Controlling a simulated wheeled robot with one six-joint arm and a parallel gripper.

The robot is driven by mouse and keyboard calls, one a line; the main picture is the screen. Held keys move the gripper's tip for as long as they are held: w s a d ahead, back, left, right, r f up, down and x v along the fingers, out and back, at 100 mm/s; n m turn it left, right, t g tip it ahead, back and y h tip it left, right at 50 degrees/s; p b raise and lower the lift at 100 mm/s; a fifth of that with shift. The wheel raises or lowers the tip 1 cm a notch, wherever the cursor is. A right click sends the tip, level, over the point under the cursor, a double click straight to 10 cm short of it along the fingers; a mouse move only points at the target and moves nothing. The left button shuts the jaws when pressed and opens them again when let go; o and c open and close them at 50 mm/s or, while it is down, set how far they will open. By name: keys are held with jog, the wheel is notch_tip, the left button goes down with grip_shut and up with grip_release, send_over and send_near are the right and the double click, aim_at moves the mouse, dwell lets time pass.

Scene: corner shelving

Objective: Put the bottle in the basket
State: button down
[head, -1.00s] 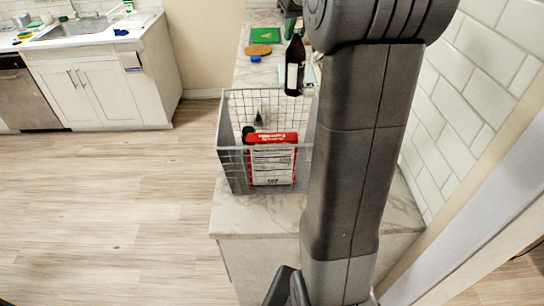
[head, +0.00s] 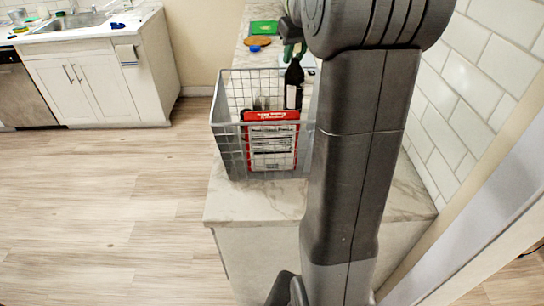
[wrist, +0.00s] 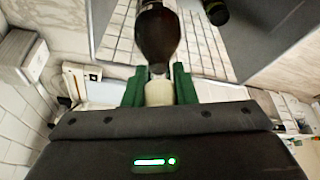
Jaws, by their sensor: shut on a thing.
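The bottle (head: 293,88) is dark with a pale label. In the head view it shows upright at the back right of the wire basket (head: 229,150). I cannot tell whether its base is inside the basket or above it. In the wrist view my gripper's green fingers (wrist: 159,88) are shut around the neck of the bottle (wrist: 157,38), with the basket's mesh (wrist: 118,40) beyond. In the head view my gripper (head: 292,48) shows only partly, beside my arm. The basket stands on the marble counter and holds a red and white package (head: 272,143).
Another dark cylindrical item (wrist: 215,12) lies near the bottle in the wrist view. A green board (head: 264,27), a round brown board (head: 257,41) and a blue item (head: 255,49) lie behind the basket. A tiled wall (head: 480,95) bounds the right side. Counter (head: 255,205) is bare in front.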

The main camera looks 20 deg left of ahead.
aim_at(293, 86)
notch_tip(293, 86, down, 10)
jog(key=shift+f, duration=0.25)
dwell(0.3)
jog(key=shift+f, duration=0.15)
jog(key=c, duration=1.2)
grip_release()
jog(key=shift+d+r, duration=0.1)
jog(key=shift+r, duration=0.4)
jog(key=v, duration=1.1)
jog(key=shift+s, duration=0.2)
